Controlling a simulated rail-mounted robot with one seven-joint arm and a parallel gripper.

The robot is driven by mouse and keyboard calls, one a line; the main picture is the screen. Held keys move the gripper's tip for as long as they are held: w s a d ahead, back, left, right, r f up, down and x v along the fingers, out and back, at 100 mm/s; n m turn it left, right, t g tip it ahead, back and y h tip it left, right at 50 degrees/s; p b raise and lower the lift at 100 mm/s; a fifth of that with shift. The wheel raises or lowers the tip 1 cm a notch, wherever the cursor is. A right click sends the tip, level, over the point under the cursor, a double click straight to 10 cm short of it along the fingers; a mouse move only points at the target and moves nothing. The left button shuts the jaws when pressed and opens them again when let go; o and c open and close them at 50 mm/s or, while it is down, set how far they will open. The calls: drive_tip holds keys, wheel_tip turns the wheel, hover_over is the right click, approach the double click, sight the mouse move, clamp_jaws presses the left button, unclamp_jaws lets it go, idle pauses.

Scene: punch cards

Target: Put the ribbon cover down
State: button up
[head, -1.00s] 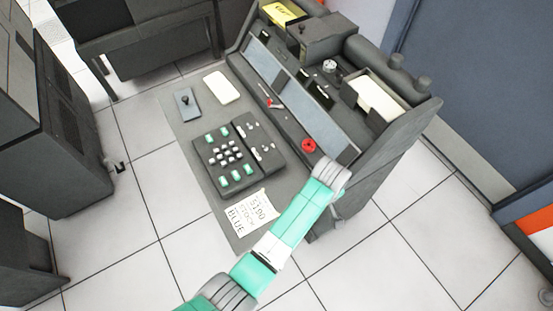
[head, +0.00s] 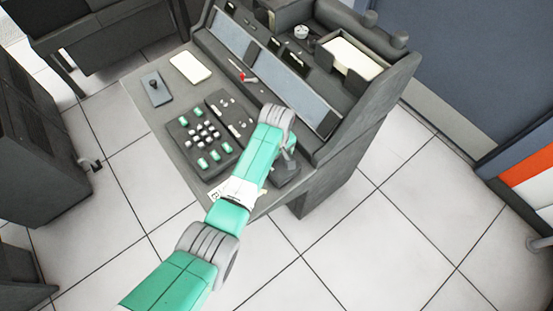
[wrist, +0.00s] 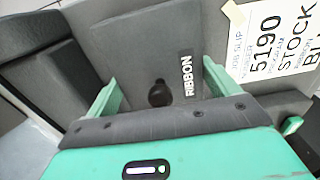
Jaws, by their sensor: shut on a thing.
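The ribbon cover is a flat grey plate with a dark round knob and a white "RIBBON" label. It fills the middle of the wrist view (wrist: 135,50). My gripper (wrist: 160,78) is shut on it, with one green finger at each side of it and the knob between them. In the head view the cover (head: 286,174) is a dark piece below my wrist, over the right front of the desk, partly hidden by my arm. I cannot tell whether it touches the desk.
A paper slip reading "5190 STOCK" (wrist: 275,40) lies beside the cover. The keypad (head: 205,133) is left of my arm. A blue-grey plate with a knob (head: 156,90) and a white card (head: 190,67) lie farther back. The sloped console panel (head: 240,45) rises behind.

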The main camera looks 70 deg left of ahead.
drive_tip(key=shift+a, duration=0.1)
drive_tip(key=o, duration=0.8)
drive_tip(key=shift+o, duration=0.2)
wheel_tip(320, 180, up, 12)
drive_tip(key=p, duration=0.4)
drive_tip(key=shift+r, duration=0.15)
drive_tip(key=shift+w, duration=0.1)
